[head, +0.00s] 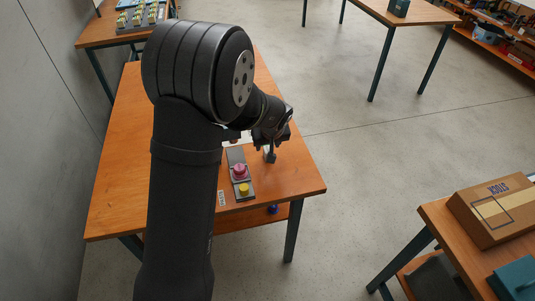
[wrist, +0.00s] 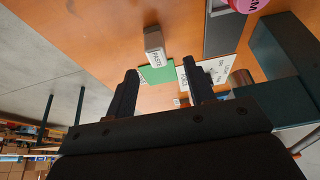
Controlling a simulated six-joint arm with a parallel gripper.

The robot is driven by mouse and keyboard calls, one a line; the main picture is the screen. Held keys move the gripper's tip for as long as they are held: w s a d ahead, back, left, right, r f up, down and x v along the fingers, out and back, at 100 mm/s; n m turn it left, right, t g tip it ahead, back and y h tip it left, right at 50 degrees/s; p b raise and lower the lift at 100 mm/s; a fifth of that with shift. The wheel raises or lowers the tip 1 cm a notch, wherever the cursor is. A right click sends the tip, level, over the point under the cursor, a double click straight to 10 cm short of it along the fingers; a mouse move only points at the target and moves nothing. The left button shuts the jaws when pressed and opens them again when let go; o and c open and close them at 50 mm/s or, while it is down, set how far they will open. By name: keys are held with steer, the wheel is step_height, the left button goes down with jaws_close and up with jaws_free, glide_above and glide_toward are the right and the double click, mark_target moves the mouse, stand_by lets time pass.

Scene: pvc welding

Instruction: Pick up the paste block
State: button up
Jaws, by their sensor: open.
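The paste block (wrist: 154,42) is a small grey-white block with a lettered label on its end. In the wrist view it stands on the orange-brown table (wrist: 110,30), at the edge of a green pad (wrist: 157,75). My gripper (wrist: 160,68) is open, its two dark fingers apart with nothing between them. The block shows just beyond the fingertips, roughly in line with the gap. In the head view my gripper (head: 268,150) is low over the right part of the table, and I cannot make out the block there.
A panel with a pink button (head: 239,170) and a yellow button (head: 243,188) is close to my gripper. A white printed card (wrist: 216,70) lies beside the green pad. A dark block-like shape (wrist: 282,45) shows at the right of the wrist view. The table's near right corner is clear.

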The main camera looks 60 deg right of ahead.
steer(key=shift+s+x, duration=0.15)
steer(key=shift+x, duration=1.65)
steer(key=shift+s+x, duration=0.15)
steer(key=shift+x, duration=1.6)
steer(key=shift+d, duration=0.15)
steer(key=shift+c, duration=0.4)
steer(key=c, duration=1)
